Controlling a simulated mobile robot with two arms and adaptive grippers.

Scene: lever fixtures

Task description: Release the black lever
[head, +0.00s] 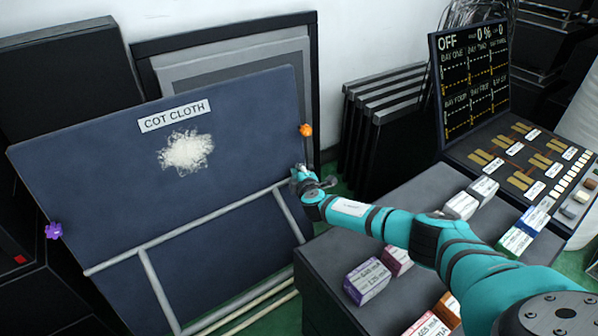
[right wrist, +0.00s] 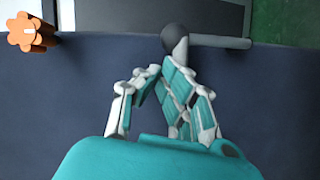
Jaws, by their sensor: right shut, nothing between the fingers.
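A black ball knob (right wrist: 176,38), which looks like the end of the black lever, shows in the right wrist view at the top edge of the dark blue board. A pale stem runs below the knob and is partly hidden by my fingers. My right gripper (right wrist: 161,76) is shut and empty, with its fingertips just below the knob; I cannot tell whether they touch it. In the head view, my right gripper (head: 303,175) is at the board's right edge and covers most of the lever there. My left gripper is not in view.
The board (head: 80,170) is labelled COT CLOTH. It has an orange knob (head: 305,130) at right, a purple knob (head: 53,230) at left and pale bars (head: 190,232) across its front. A dark bench (head: 335,262) with several boxes stands right, before a display reading OFF (head: 470,80).

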